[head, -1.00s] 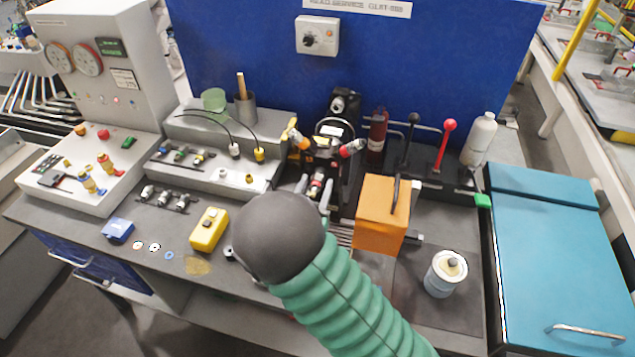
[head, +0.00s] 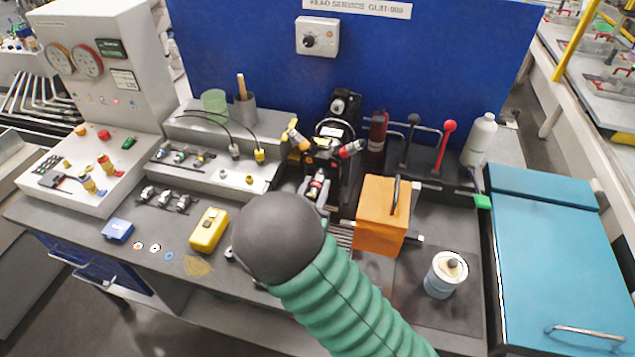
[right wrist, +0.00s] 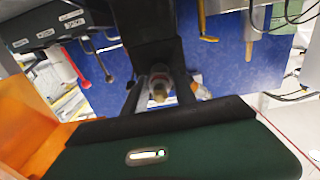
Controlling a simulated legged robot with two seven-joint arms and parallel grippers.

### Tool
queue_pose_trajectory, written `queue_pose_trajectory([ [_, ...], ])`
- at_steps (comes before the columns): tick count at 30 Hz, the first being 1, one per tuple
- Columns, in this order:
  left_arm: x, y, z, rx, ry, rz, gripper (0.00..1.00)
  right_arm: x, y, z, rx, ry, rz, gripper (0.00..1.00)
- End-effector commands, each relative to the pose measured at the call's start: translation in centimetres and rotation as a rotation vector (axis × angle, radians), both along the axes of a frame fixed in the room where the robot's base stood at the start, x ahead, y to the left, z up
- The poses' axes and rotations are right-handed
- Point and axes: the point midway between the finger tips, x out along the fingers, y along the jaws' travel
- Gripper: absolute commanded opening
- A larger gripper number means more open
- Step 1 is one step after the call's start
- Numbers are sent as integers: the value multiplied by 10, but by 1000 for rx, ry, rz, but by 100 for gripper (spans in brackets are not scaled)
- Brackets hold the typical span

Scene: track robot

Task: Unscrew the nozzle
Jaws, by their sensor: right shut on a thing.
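The nozzle (head: 316,187) is a small metallic piece with red and dark bands at the front of the black fixture (head: 338,140). My right gripper (head: 315,183) reaches it from the front, with one grey finger on each side, shut on it. In the right wrist view the nozzle (right wrist: 159,84) sits between the two dark fingers of my right gripper (right wrist: 160,90), its brassy end facing the camera. My arm's grey ball and green sleeve hide the lower part of the gripper in the head view. Whether the nozzle's thread is engaged cannot be seen. My left gripper is not in view.
An orange box (head: 381,222) stands close right of my gripper. Levers with red (head: 449,127) and black knobs rise behind it. A blue-white can (head: 445,274) stands at the front right. A yellow box (head: 208,230) and small parts lie on the left.

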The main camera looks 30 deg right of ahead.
Motion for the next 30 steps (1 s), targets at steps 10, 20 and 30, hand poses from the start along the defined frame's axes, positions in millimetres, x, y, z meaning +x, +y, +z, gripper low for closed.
queue_pose_trajectory([
  [10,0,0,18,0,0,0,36,0,0,3,-83,97,1,0],
  [20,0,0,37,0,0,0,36,0,0,3,-206,241,1,0],
  [30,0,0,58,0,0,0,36,0,0,3,-341,398,1,0],
])
